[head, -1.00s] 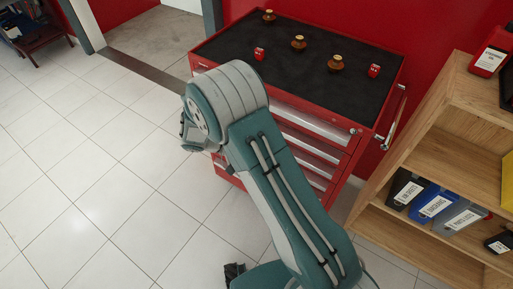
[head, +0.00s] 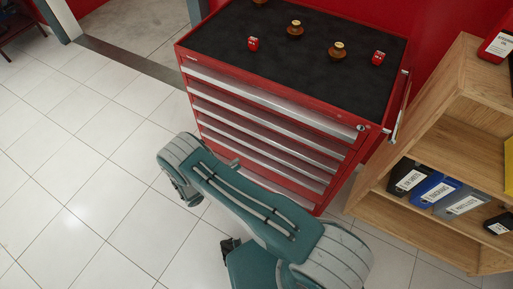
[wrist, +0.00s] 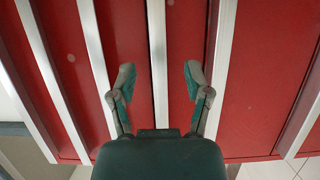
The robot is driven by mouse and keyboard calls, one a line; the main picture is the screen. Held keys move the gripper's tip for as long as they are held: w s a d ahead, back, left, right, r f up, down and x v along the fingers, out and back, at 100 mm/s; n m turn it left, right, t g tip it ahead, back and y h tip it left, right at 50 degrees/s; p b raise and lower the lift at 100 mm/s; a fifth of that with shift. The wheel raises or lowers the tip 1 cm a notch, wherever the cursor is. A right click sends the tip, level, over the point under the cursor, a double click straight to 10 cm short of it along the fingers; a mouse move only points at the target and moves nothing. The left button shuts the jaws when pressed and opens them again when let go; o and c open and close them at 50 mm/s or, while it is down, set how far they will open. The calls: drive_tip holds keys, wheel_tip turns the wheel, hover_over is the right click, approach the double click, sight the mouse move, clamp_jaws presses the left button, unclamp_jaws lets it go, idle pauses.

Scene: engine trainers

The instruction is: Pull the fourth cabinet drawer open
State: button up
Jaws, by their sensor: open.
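The red tool cabinet (head: 390,92) stands in the upper middle of the head view, with several drawers stacked on its front. Each drawer has a long silver handle strip. The fourth drawer (head: 270,153) from the top looks closed and flush with the others. In the wrist view my gripper (wrist: 158,78) is open, its two fingers on either side of one silver handle strip (wrist: 157,60). That strip runs between the fingers and nothing is gripped. I cannot tell which drawer this strip belongs to. My arm hides part of the lower front in the head view.
Small knobs and red items stand on the cabinet's black top, such as a brown knob (head: 337,50). A wooden shelf (head: 440,150) with labelled bins (head: 432,192) stands close on the right. White tiled floor (head: 90,170) lies free to the left.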

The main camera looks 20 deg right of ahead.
sight(258, 151)
drive_tip(key=x, duration=1)
drive_tip(key=shift+d, duration=0.15)
drive_tip(key=shift+s, duration=0.1)
clamp_jaws()
